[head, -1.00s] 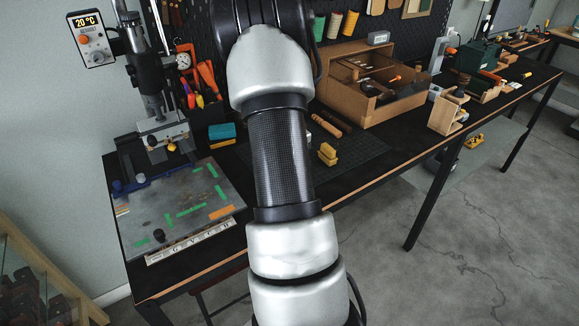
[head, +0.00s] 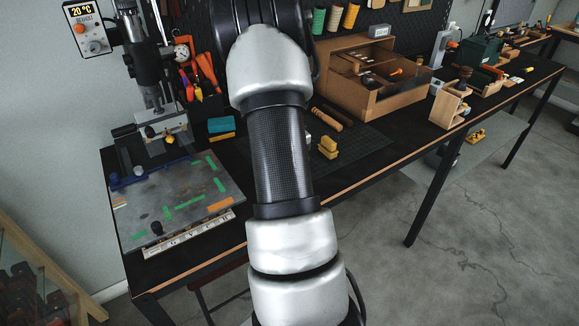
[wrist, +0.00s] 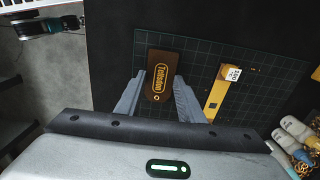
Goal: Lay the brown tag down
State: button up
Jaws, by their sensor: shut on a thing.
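The brown tag (wrist: 163,70), a flat leather-like piece with yellow lettering, an outlined border and a small hole near its lower end, shows in the wrist view. My gripper (wrist: 161,92) has one grey finger on each side of the tag and is shut on it. The tag is over the dark cutting mat (wrist: 206,62) with grid lines; how high above it, I cannot tell. In the head view my arm covers the middle, and neither the gripper nor the tag shows there. The mat (head: 358,152) shows there right of my arm.
A yellow bar with a white-labelled block (wrist: 219,92) lies right of the tag. Jars (wrist: 296,130) stand at the lower right. In the head view, yellow blocks (head: 328,148) sit on the mat, a wooden box (head: 375,95) stands behind, and the press (head: 152,85) is left.

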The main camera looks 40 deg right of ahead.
jog(key=shift+f, duration=0.45)
jog(key=o, duration=1)
jog(key=shift+r, duration=0.1)
jog(key=shift+r+p, duration=0.5)
jog(key=shift+r, duration=8.2)
